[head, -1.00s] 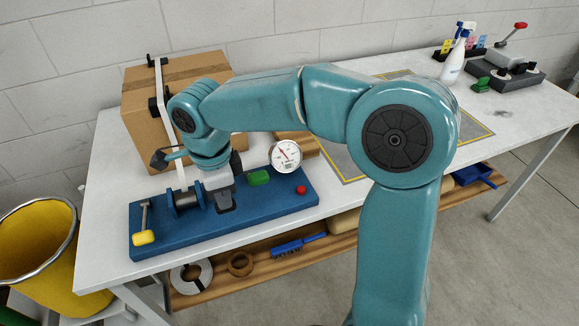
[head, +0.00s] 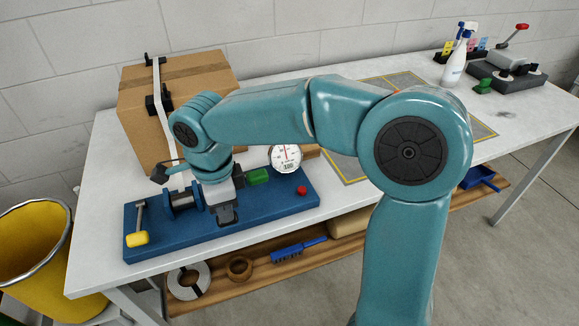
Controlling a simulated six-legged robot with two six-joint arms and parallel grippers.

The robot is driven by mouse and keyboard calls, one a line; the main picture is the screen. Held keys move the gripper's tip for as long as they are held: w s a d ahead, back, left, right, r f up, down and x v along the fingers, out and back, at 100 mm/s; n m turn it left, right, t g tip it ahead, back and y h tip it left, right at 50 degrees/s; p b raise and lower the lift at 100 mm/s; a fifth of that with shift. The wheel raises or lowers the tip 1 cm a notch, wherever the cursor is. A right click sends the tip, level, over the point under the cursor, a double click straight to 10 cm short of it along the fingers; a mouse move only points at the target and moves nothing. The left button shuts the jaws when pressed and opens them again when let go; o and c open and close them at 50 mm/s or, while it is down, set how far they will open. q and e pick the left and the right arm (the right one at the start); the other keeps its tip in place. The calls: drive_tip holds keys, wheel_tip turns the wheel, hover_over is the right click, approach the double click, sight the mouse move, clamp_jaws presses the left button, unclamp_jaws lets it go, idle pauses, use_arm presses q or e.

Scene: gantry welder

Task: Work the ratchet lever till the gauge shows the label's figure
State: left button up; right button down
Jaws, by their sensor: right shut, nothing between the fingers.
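The blue base (head: 270,212) lies on the bench with a round white gauge (head: 285,157) at its back; the gauge's red needle points about straight up, its figures too small to read. A dark spool (head: 182,198) with a pale strap stands left of my right gripper (head: 228,214). This gripper is shut and empty, pointing down low over the base; I cannot tell whether it touches anything. A lever with a yellow grip (head: 137,239) is at the base's left end. My left gripper is out of view.
A strapped cardboard box (head: 185,85) stands behind the base. A green block (head: 258,176) and a red knob (head: 302,190) are on the base. A spray bottle (head: 455,66) and a red-handled device (head: 510,72) stand at far right. A yellow bin (head: 35,250) is left.

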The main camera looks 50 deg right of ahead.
drive_tip(key=shift+w+d+f, duration=0.1)
drive_tip(key=shift+w+f, duration=0.05)
drive_tip(key=shift+f, duration=0.05)
drive_tip(key=r+p, duration=0.3)
drive_tip(key=r, duration=0.1)
drive_tip(key=shift+w+d, duration=0.2)
drive_tip(key=shift+w, duration=0.1)
drive_tip(key=r+p, duration=0.2)
drive_tip(key=shift+s+a+r+p, duration=0.15)
drive_tip(key=shift+s+r+p, duration=0.1)
drive_tip(key=shift+r+p, duration=0.05)
wheel_tip(320, 180, up, 4)
drive_tip(key=p, duration=0.3)
drive_tip(key=shift+w+r, duration=0.1)
drive_tip(key=shift+s, duration=0.2)
idle(0.9)
